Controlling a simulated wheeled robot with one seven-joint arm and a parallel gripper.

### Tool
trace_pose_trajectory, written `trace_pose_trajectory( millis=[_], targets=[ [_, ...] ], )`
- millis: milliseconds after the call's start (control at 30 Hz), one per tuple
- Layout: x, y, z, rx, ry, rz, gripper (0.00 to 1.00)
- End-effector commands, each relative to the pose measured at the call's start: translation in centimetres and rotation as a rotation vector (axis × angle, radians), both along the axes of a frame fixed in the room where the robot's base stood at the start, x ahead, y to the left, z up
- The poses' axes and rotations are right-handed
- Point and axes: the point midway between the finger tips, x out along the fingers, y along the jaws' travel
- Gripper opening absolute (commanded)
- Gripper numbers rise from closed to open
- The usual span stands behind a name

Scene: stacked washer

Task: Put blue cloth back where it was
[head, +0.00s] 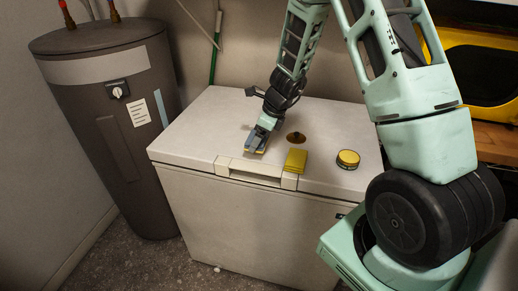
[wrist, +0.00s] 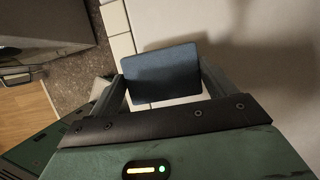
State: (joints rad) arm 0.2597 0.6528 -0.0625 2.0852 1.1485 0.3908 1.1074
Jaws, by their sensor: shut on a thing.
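My gripper (wrist: 163,88) is shut on the blue cloth (wrist: 162,72), a flat dark blue rectangle with one finger at each side in the wrist view. In the head view my gripper (head: 257,141) is low over the white chest's lid (head: 205,125), near its front edge and just left of the yellow folded piece. The cloth is small there and partly hidden by the gripper, with a thin yellow strip at its lower edge. I cannot tell whether it touches the lid.
On the lid, a yellow folded piece (head: 295,160), a brown round thing (head: 296,137) and a yellow round tin (head: 348,160) stand to the right. The lid's left part is clear. A dark water heater (head: 105,120) stands left of the chest. A handle recess (head: 255,172) is at the front.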

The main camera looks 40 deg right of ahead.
Motion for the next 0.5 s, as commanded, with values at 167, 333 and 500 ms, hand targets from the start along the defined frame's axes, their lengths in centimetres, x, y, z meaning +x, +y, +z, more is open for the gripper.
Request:
trace_pose_trajectory(
  millis=[167,333,500],
  targets=[
    [-0.1,0.0,-2.2,0.001,0.002,0.0,0.65],
    [0.0,0.0,-4.1,0.0,0.001,0.001,0.65],
    [0.0,0.0,-4.1,-0.001,-0.001,0.003,0.65]
  ],
)
